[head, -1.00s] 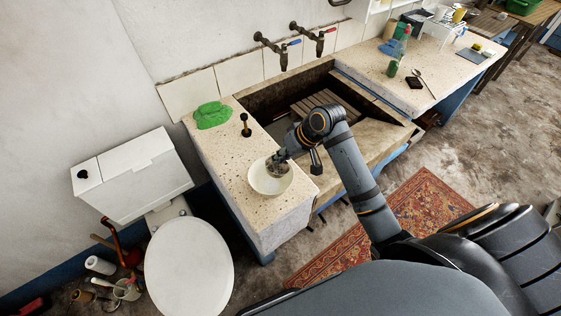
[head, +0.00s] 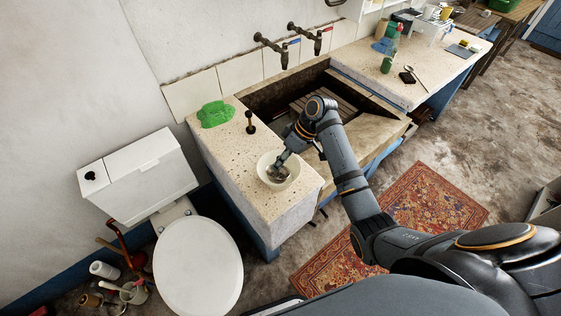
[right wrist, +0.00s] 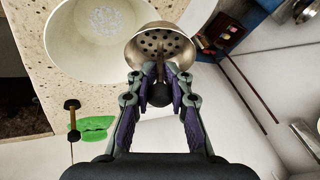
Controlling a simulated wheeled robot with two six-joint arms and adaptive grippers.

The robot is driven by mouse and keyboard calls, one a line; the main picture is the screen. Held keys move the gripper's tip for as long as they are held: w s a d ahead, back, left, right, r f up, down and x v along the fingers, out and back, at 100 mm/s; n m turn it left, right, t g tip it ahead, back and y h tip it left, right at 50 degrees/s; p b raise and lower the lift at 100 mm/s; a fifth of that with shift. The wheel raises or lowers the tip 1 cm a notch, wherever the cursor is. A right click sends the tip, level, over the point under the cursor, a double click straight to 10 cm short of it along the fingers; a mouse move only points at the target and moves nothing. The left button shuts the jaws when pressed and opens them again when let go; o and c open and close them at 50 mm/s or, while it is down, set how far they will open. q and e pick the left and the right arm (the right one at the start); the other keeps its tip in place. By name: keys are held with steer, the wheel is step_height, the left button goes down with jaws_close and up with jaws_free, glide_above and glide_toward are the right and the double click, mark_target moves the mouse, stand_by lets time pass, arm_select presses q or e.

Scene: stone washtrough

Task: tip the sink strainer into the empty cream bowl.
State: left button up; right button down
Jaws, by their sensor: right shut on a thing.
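The cream bowl (head: 264,168) stands on the speckled counter left of the basin. My right gripper (head: 277,167) is over it, pointing down, shut on the sink strainer (head: 280,175). In the right wrist view, the fingers (right wrist: 159,82) grip the dark knob of the metal strainer (right wrist: 160,44). Its perforated face shows, and it is tilted beside the bowl's rim. The bowl (right wrist: 75,45) shows a pale, speckled patch at its bottom; I cannot tell whether this is a pattern or contents. My left gripper is not in view.
The stone basin (head: 270,92) is to the right, the toilet (head: 198,262) to the left. The counter's front edge is close to the bowl.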

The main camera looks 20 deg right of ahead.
steer(key=a+f+t+h+b, duration=0.1)
steer(key=b, duration=0.2)
steer(key=shift+s+f, duration=0.15)
steer(key=shift+s+a+r+t+h, duration=0.15)
steer(key=shift+s+r+t+h, duration=0.1)
steer(key=shift+r+t+h, duration=0.05)
steer(key=shift+s+a+n+t+h, duration=0.2)
steer(key=shift+s+n+t+h, duration=0.1)
steer(key=shift+t+h, duration=0.1)
steer(key=shift+a, duration=0.1)
steer(key=shift+f, duration=0.1)
